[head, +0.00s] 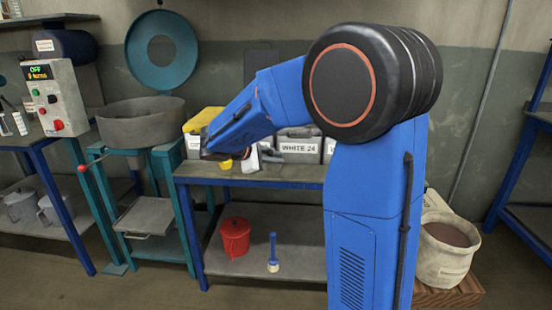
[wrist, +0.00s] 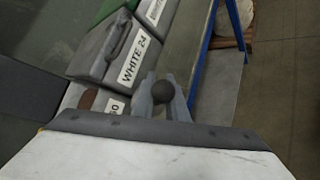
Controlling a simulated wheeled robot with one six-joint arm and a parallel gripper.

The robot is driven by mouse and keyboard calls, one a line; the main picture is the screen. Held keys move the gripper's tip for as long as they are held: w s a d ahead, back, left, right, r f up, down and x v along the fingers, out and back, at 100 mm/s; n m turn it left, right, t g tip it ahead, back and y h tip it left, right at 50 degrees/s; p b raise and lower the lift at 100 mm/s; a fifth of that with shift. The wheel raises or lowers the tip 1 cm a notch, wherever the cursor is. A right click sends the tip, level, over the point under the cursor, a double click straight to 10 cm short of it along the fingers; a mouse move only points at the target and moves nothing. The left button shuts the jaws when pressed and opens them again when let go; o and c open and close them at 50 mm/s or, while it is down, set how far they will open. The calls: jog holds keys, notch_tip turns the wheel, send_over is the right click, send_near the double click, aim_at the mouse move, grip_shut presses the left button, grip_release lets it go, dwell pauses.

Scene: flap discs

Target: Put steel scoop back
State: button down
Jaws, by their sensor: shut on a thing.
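In the wrist view my gripper (wrist: 163,100) is shut on a dark, round-ended piece (wrist: 163,91), which looks like the end of the steel scoop's handle. The rest of the scoop is hidden in this view, so its bowl and tilt cannot be told. A grey bin marked WHITE 24 (wrist: 128,50) lies just beyond the fingers. A second bin with brown contents (wrist: 88,98) and a partly hidden label is at their left. In the head view the grey WHITE 24 bin (head: 299,144) stands on the bench, and my wrist is low at its left.
The lower shelf (head: 205,262) holds a red bucket (head: 235,238) and a blue-handled brush (head: 273,255). A grey pan (head: 140,122) is at left.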

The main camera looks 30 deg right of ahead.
jog(key=c, duration=1.8)
grip_release()
jog(key=shift+f, duration=0.1)
jog(key=shift+o, duration=0.2)
jog(key=v, duration=1.2)
jog(key=s+d+f+m+y, duration=0.2)
jog(key=s+f+y, duration=0.1)
jog(key=s, duration=0.6)
jog(key=s+d+f+m+y, duration=0.1)
jog(key=s+f+m+y, duration=0.15)
jog(key=s, duration=0.65)
jog(key=s+a+f+m+t+y, duration=0.1)
jog(key=s+a+f+m+y, duration=0.1)
jog(key=s, duration=0.5)
jog(key=s+a+f+m+t+y, duration=0.1)
jog(key=s+a+f+m+y, duration=0.2)
jog(key=s, duration=0.4)
jog(key=shift+s+a+f+m+y, duration=0.25)
jog(key=shift+a+f+m+y, duration=0.1)
jog(key=shift+a+f+y, duration=0.45)
